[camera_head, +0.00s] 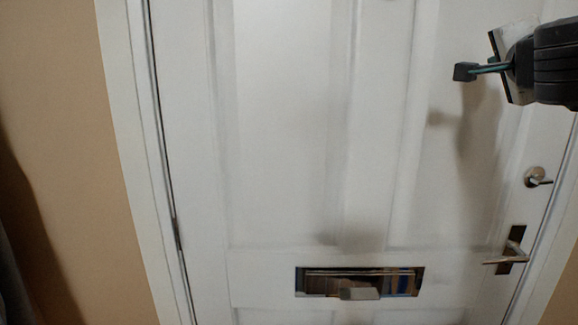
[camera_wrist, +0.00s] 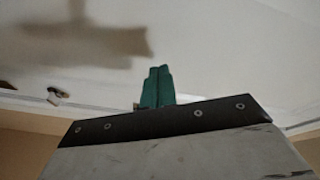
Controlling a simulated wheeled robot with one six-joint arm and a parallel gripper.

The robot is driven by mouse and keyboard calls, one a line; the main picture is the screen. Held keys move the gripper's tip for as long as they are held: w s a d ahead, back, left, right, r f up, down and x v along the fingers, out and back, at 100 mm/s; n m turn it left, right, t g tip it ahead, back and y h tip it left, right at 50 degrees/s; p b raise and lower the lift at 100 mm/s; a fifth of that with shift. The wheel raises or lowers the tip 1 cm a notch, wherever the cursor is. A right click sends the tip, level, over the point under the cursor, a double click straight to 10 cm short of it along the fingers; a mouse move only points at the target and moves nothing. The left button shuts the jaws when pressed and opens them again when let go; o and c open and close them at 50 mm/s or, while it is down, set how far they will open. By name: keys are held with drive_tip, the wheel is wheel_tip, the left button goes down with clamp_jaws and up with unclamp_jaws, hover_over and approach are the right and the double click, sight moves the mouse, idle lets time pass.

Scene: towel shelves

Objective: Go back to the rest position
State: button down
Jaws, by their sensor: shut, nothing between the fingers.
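My gripper (camera_head: 466,71) is at the upper right in the head view, on my dark arm that enters from the right edge. It points left, in front of a white panelled door (camera_head: 290,120), and casts a shadow on it. In the wrist view my gripper's green fingers (camera_wrist: 158,86) are together, with nothing between them. No towels or shelves show in either view.
The door has a letter slot (camera_head: 360,282) low in the middle, a lever handle (camera_head: 508,257) at the lower right and a round lock (camera_head: 537,177) above it. A tan wall (camera_head: 60,120) stands to the left. The space around my gripper looks clear.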

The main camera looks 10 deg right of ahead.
drive_tip(key=s+a+f+n+g+y, duration=0.3)
drive_tip(key=a+f+n+g+y, duration=0.3)
drive_tip(key=a+f+n+y, duration=0.9)
drive_tip(key=s+f+n+g+h, duration=0.3)
drive_tip(key=s+f+g+h, duration=0.3)
drive_tip(key=s+f, duration=0.9)
wheel_tip(320, 180, down, 3)
drive_tip(key=g, duration=0.3)
drive_tip(key=shift+a+h, duration=0.4)
drive_tip(key=shift+r, duration=0.25)
drive_tip(key=shift+d, duration=0.1)
